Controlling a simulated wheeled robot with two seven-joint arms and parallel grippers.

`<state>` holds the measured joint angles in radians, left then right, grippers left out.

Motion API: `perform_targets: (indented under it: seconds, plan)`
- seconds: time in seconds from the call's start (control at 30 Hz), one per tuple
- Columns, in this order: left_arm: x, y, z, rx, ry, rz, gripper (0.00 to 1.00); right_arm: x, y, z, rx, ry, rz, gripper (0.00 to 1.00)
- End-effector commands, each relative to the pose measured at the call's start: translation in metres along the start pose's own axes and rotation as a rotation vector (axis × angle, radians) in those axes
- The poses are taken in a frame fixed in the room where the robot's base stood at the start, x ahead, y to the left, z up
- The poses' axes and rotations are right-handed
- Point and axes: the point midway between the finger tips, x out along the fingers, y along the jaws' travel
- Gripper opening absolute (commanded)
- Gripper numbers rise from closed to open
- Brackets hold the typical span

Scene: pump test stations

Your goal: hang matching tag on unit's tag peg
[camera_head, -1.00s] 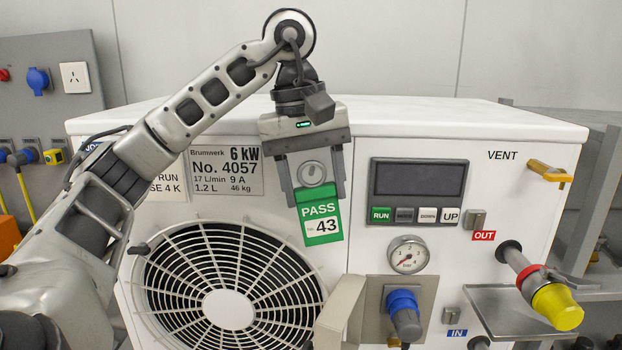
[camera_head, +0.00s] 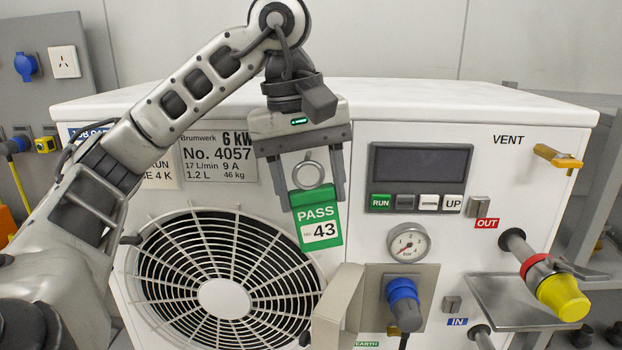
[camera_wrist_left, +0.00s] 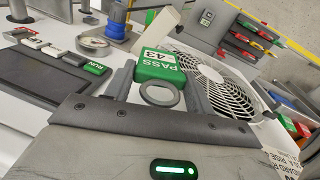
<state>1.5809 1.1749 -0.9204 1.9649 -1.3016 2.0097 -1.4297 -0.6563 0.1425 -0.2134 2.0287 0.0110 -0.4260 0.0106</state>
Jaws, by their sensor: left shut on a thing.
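The green PASS tag (camera_head: 319,215), marked 43, hangs from a grey metal ring (camera_head: 308,174) between the fingers of my left gripper (camera_head: 313,188), which is shut on the tag. The left wrist view also shows the tag (camera_wrist_left: 156,70) and its ring (camera_wrist_left: 160,94) between the fingers. The white unit (camera_head: 400,108) stands behind, with a plate (camera_head: 219,162) reading No. 4057. The tag appears in front of the unit's face, right of the plate and above the fan. I cannot make out the tag peg for certain. My right gripper is not in view.
The fan grille (camera_head: 225,299) is below left, and a beige block (camera_head: 337,306) juts out below the tag. The control panel (camera_head: 418,177), gauge (camera_head: 408,242) and blue connector (camera_head: 403,302) are right. A yellow-capped outlet (camera_head: 561,297) sticks out far right.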

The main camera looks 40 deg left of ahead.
Motion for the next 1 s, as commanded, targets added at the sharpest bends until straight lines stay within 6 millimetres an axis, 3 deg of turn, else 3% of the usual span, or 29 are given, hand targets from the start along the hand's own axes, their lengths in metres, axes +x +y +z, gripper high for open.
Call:
perform_targets:
  seconds: [0.63, 1.0]
  plan:
    - [-0.003, -0.004, 0.033, 0.004, 0.003, 0.004, 0.32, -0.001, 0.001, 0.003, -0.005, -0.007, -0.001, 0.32]
    - [-0.003, -0.005, 0.038, 0.002, 0.003, 0.004, 0.32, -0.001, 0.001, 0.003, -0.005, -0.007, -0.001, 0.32]
